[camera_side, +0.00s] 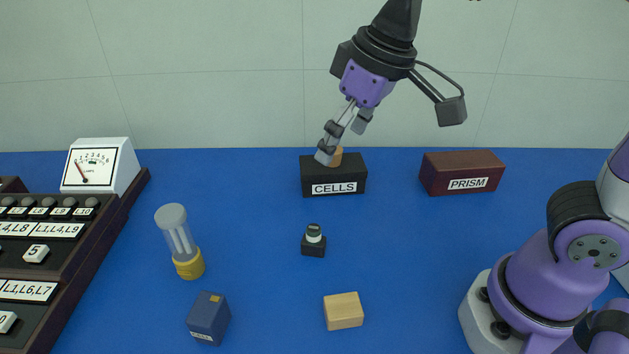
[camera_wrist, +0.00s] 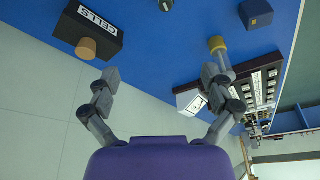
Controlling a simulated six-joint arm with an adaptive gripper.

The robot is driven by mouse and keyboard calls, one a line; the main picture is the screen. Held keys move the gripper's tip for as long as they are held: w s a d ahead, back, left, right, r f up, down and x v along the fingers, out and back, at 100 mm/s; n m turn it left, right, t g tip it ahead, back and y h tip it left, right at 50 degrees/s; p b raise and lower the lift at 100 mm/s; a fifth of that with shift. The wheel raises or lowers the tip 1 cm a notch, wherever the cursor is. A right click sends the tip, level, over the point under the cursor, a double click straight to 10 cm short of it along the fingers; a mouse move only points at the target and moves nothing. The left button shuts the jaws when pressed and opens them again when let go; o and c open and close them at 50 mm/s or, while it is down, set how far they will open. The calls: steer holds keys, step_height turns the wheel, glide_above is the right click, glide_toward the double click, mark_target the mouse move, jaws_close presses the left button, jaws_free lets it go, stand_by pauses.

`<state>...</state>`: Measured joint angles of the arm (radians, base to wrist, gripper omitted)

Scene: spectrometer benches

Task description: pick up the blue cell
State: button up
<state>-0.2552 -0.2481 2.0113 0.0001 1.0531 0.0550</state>
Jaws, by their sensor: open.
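A blue block (camera_side: 208,318) stands at the front left of the bench in the side view, with a small orange patch on top and a white label too small to read surely. It is the only blue object I see, and it also shows at the top of the wrist view (camera_wrist: 257,12). A black box labelled CELLS (camera_side: 318,180) stands at the back middle, with a tan round stopper (camera_side: 336,157) on it. My gripper (camera_side: 343,140) is open and empty above this box, far from the blue block. One finger overlaps the stopper in the side view; contact is unclear.
A dark red PRISM box (camera_side: 450,185) stands right of the black box. A clear tube with a yellow base (camera_side: 189,266), a small black-based piece (camera_side: 314,247) and a wooden block (camera_side: 343,311) stand apart. A panel with a meter (camera_side: 101,165) fills the left.

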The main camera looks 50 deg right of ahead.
steer(key=w+a+f+n+g, duration=0.2)
steer(key=w+a, duration=0.2)
steer(key=a, duration=0.4)
steer(key=n+g+h, duration=0.1)
steer(key=n+g, duration=0.1)
glide_above(205, 307)
steer(key=f, duration=0.7)
steer(key=shift+w+d, duration=0.25)
steer(key=shift+d, duration=0.05)
steer(key=shift+n, duration=0.3)
step_height(205, 307, down, 5)
steer(key=shift+a+r, duration=0.1)
steer(key=shift+a, duration=0.05)
steer(key=f, duration=0.5)
steer(key=shift+s+a+f, duration=0.15)
steer(key=shift+s+f, duration=0.1)
steer(key=shift+f, duration=0.15)
steer(key=c, duration=1.3)
